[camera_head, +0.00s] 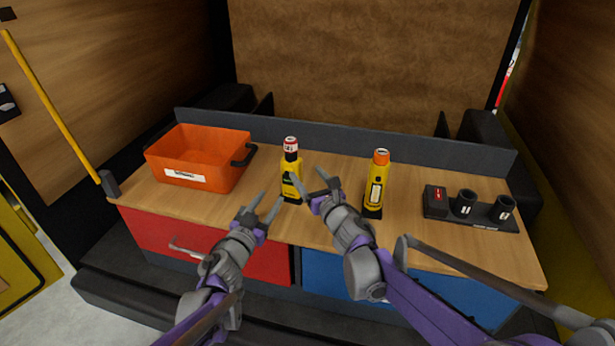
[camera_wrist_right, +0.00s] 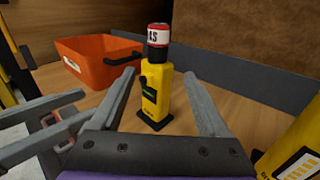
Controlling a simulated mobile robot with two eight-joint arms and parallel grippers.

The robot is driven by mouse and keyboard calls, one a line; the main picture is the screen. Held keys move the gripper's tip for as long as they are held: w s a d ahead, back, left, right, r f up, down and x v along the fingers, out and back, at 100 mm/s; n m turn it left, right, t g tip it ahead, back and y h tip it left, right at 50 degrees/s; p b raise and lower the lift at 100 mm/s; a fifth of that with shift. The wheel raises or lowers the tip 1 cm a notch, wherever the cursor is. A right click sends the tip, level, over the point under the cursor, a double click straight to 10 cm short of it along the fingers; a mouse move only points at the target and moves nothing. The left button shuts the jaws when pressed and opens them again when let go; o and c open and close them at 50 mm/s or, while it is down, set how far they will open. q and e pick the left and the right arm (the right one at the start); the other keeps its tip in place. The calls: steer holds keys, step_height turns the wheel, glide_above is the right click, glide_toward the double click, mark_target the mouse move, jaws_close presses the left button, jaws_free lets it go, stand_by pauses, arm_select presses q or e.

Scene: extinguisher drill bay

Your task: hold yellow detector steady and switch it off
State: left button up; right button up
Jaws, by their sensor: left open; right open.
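The yellow detector (camera_head: 291,165) stands upright on the wooden bench, left of its middle, with a red and white cap and a black foot. In the right wrist view the detector (camera_wrist_right: 162,82) shows a dark knob on its side and part of the letters "GAS" on its cap. My right gripper (camera_head: 306,174) is open, in front and to the right of the detector; in its wrist view the detector stands beyond and between the spread fingers. My left gripper (camera_head: 271,197) is open and empty, lower and to the left of the detector. Its fingers show at the wrist view's left edge.
An orange bin (camera_head: 198,160) stands at the left of the bench. A yellow torch-like device (camera_head: 377,185) with an orange top stands right of my right gripper. A black holder (camera_head: 472,212) with two cups is at the right. A grey back rail (camera_head: 340,143) runs behind.

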mark_target(293, 159)
steer(key=shift+n, duration=0.3)
steer(key=x, duration=1.1)
steer(key=shift+a, duration=0.3)
steer(key=shift+s, duration=0.1)
steer(key=shift+c, duration=0.3)
jaws_close()
steer(key=shift+o, duration=0.3)
jaws_free()
